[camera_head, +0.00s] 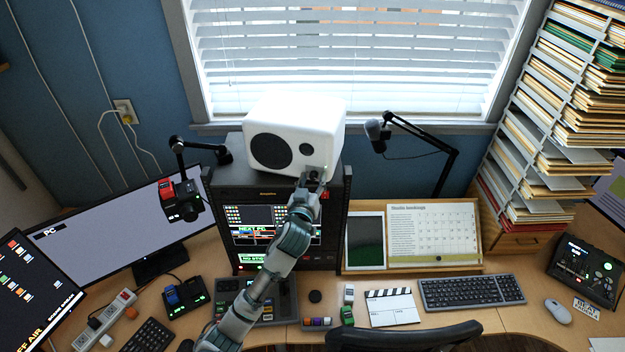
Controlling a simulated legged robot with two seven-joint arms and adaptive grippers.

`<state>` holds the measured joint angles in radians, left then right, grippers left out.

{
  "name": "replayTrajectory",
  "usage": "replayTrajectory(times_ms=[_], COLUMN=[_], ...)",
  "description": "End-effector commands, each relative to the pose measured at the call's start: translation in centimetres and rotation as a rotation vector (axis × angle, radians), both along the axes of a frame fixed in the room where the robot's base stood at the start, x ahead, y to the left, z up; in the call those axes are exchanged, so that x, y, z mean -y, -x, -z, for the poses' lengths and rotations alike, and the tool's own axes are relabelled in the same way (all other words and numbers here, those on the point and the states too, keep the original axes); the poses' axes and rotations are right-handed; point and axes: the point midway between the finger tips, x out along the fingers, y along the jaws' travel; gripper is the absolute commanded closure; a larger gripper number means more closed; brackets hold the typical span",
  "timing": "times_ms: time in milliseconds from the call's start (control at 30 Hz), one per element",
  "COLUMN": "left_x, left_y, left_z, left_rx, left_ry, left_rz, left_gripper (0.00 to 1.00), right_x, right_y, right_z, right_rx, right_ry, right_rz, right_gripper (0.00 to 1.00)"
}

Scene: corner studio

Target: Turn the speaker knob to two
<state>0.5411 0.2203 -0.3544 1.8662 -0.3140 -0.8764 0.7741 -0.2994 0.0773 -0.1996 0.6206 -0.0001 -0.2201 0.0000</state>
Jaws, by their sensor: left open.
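The white speaker (326,115) stands on top of the dark rack (345,192) in front of the window. Its front shows a large dark cone and a smaller dark round driver. My left gripper (318,172) is at the lower right of the speaker's front, open, with its fingers by the place where a small green light shows. The knob is hidden behind the gripper or too small to make out, so its setting cannot be read. I cannot tell whether the fingers touch it. My right gripper is not in view.
A camera on an arm (181,200) is left of the rack, and a microphone on a boom (378,134) is to its right. Monitors, a calendar (433,232), a keyboard (472,292) and a clapperboard (390,308) crowd the desk. A chair back (405,338) is in front.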

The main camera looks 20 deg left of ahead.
Motion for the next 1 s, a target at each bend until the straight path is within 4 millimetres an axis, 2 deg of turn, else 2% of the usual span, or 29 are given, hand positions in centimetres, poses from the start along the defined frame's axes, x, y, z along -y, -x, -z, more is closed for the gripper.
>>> replayTrajectory(times_ms=[167, 367, 400, 733, 1000], left_x=[0.01, 0.01, -0.01, 0.01, 0.06], left_y=[0.00, 0.00, -0.01, -0.02, -0.02], left_z=[0.03, 0.04, 0.05, 0.08, 0.12], left_rx=[0.000, 0.000, -0.001, -0.001, -0.001], left_ry=[0.000, 0.000, 0.000, -0.026, -0.168], left_rz=[0.000, 0.000, -0.001, 0.000, 0.001], left_gripper=[0.50, 0.98, 1.00, 1.00, 1.00], right_x=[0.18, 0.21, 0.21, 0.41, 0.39], right_y=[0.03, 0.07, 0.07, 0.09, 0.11], right_z=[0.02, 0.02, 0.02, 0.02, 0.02], right_rx=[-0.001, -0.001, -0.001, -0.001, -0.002], right_ry=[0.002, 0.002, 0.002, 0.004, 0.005], right_rz=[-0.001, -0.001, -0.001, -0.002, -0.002], right_gripper=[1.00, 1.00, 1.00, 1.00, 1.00])
